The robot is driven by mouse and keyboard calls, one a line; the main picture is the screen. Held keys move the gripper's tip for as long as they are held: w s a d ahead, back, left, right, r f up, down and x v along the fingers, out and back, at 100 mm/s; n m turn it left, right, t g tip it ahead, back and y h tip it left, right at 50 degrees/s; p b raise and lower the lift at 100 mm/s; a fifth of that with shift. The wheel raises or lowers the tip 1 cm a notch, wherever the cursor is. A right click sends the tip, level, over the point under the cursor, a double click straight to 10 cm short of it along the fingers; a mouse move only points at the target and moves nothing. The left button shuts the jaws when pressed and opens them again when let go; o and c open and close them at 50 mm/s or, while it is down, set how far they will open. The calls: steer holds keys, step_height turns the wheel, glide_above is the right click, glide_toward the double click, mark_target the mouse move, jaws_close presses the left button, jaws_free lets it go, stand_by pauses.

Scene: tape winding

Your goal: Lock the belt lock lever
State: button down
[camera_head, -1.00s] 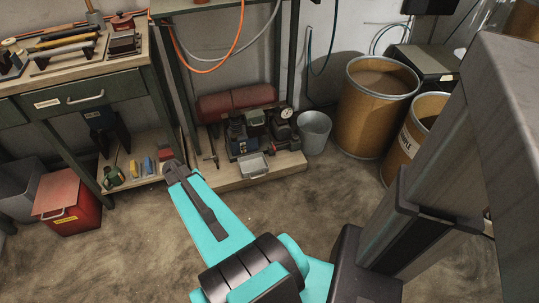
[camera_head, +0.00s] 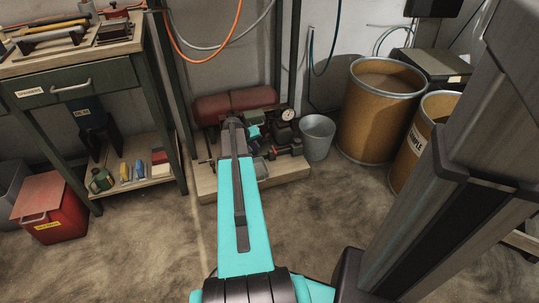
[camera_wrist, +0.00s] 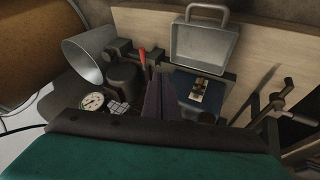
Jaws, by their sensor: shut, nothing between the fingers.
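A short red-handled lever (camera_wrist: 142,56) stands up on dark machinery (camera_wrist: 124,76) in the wrist view, left of my fingertips and a little beyond them. I cannot tell for sure that it is the belt lock lever, nor whether it is locked. My gripper (camera_wrist: 164,88) is shut and empty, its dark fingers together at the centre of the wrist view. In the head view my gripper (camera_head: 236,124) is in front of the machines on the low wooden platform (camera_head: 285,172) and hides part of them. Contact with any machine cannot be told.
A pressure gauge (camera_wrist: 93,101) and a metal bucket (camera_wrist: 90,57) are left in the wrist view. A metal tray with a handle (camera_wrist: 199,47) is right of the lever, near a blue-grey box (camera_wrist: 197,88). A red tank (camera_head: 208,106) lies behind; large drums (camera_head: 372,112) stand right.

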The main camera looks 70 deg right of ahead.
stand_by(0.3)
steer(key=b, duration=0.4)
glide_toward(274, 151)
steer(key=w+f, duration=0.4)
steer(key=f, duration=0.1)
steer(key=shift+s+d+f+b, duration=0.2)
steer(key=shift+s+d+b, duration=0.15)
steer(key=shift+s+d, duration=0.45)
steer(key=shift+s+d+f+b, duration=0.15)
steer(key=shift+s+d+b, duration=0.3)
steer(key=shift+s, duration=0.6)
steer(key=shift+p, duration=0.3)
